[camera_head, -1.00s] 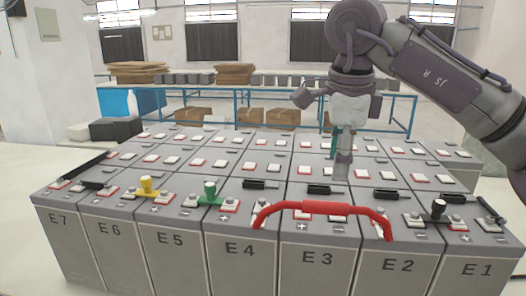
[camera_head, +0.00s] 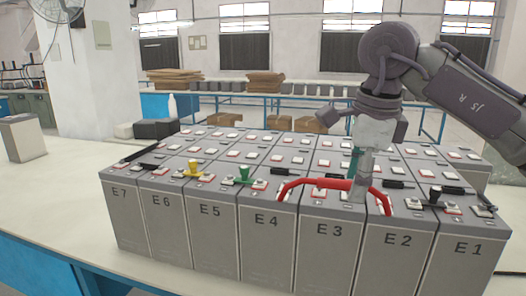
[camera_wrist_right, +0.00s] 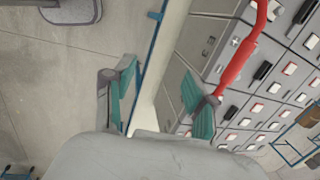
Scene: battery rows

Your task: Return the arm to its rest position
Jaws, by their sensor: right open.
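My right arm (camera_head: 470,95) reaches in from the upper right. Its gripper (camera_head: 362,172) points down over the battery tops, near E2 and E3, overlapping the red cable in the head view. In the right wrist view the teal fingers of this gripper (camera_wrist_right: 160,97) are spread wide with nothing between them. The red cable (camera_head: 330,184) arches from E4 to E2. It also shows in the right wrist view (camera_wrist_right: 240,60), beside and partly behind one finger; I cannot tell whether they touch. My left gripper is not in view.
Rows of grey batteries (camera_head: 268,240) fill the table. Yellow (camera_head: 194,168) and green (camera_head: 244,174) connectors and a black one (camera_head: 435,195) stand on the front row. A blue-framed bench (camera_head: 225,92) stands behind.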

